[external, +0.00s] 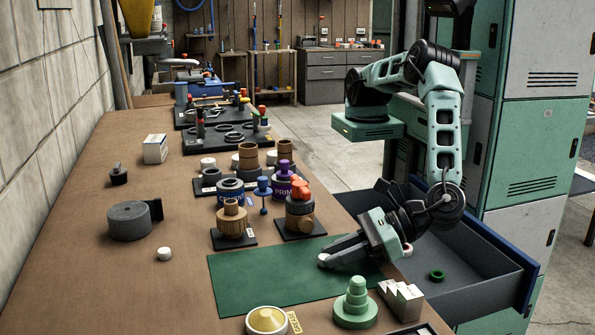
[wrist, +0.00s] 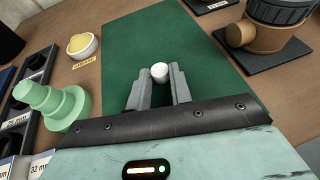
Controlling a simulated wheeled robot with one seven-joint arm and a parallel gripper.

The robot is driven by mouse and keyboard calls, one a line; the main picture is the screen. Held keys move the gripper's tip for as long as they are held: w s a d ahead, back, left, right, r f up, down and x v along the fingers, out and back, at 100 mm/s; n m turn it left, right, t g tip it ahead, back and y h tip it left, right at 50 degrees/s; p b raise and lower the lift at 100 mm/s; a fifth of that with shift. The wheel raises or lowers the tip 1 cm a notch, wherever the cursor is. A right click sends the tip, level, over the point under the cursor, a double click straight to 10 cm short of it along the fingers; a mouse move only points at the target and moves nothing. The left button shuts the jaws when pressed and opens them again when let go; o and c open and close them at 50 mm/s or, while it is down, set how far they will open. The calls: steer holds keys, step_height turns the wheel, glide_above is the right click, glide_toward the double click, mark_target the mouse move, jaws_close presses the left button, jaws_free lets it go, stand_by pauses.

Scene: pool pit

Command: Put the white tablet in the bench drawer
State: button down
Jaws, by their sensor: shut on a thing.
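My gripper (external: 328,257) reaches down over the green mat (external: 235,285) near the bench's right edge. In the wrist view my gripper (wrist: 160,80) has its two fingers closed on a small white tablet (wrist: 160,71), held between the tips. The tablet is also seen in the external view (external: 322,260), partly hidden by the fingers. It is at or just above the mat; I cannot tell which. The bench drawer (external: 480,270) stands open at the right, below the bench top. A green ring (external: 437,275) lies in it. My arm hides part of the drawer.
Another white piece (external: 164,253) lies on the bare bench at left. A green stepped piece (external: 355,302), a yellow-topped bowl (external: 267,320) and a pale stepped block (external: 402,299) stand near the mat's front. Brown and grey fittings (external: 300,215) stand behind the mat.

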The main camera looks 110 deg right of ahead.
steer(key=c, duration=1.3)
jaws_free()
steer(key=shift+o, duration=0.2)
steer(key=shift+r, duration=0.2)
steer(key=v, duration=0.3)
steer(key=shift+r, duration=0.4)
step_height(320, 180, up, 5)
steer(key=shift+r+b, duration=0.15)
steer(key=shift+b, duration=0.3)
steer(key=shift+o, duration=0.6)
steer(key=shift+s+r, duration=0.1)
steer(key=shift+r, duration=0.35)
